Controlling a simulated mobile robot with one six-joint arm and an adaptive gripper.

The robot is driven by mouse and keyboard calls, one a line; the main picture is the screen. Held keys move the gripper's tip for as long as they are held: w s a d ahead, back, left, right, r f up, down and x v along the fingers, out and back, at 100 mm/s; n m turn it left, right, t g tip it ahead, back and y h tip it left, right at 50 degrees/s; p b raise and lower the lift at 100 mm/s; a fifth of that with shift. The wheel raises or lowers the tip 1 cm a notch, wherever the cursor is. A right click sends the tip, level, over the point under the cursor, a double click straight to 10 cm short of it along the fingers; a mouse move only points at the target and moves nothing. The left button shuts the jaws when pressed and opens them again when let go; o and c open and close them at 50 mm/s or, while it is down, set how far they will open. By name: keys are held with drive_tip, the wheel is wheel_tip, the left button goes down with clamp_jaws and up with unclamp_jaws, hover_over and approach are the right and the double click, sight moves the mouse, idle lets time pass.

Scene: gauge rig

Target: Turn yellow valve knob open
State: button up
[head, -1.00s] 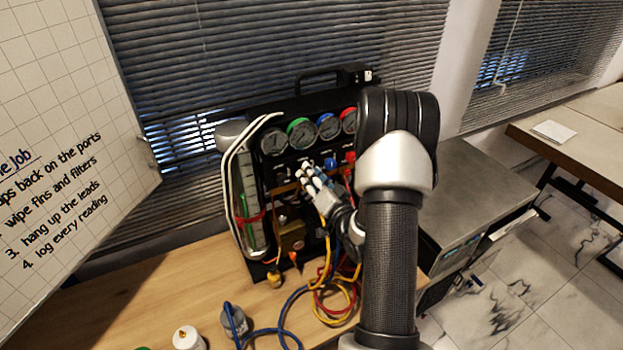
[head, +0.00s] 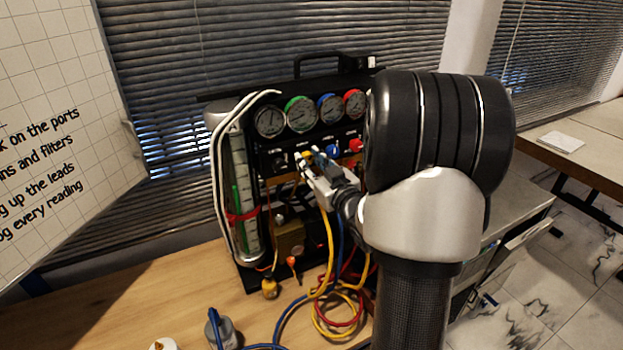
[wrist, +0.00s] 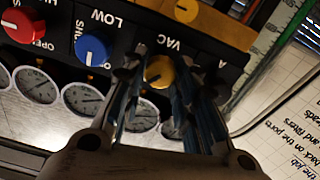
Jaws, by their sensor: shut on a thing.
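The yellow valve knob (wrist: 158,72) sits on the black panel beside the VAC label in the wrist view. My gripper (wrist: 161,82) has one finger on each side of it and is shut on it. In the head view my gripper (head: 308,163) reaches the panel's knob row, left of the blue knob (head: 333,151). The fingers mostly hide the yellow knob there. A pale mark shows on the knob's face, but its exact turn is hard to read.
The blue knob (wrist: 91,48) and red knob (wrist: 22,25) are beside the yellow one. Several gauges (head: 302,114) line the panel above. Yellow, red and blue hoses (head: 341,300) hang below onto the wooden bench (head: 130,295).

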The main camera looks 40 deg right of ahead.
drive_tip(key=n+b, duration=0.4)
drive_tip(key=b, duration=0.2)
drive_tip(key=shift+f, duration=0.2)
drive_tip(key=n+b, duration=0.3)
drive_tip(key=shift+r, duration=0.2)
drive_tip(key=shift+n+b, duration=0.3)
drive_tip(key=o, duration=1.1)
drive_tip(key=v, duration=1.2)
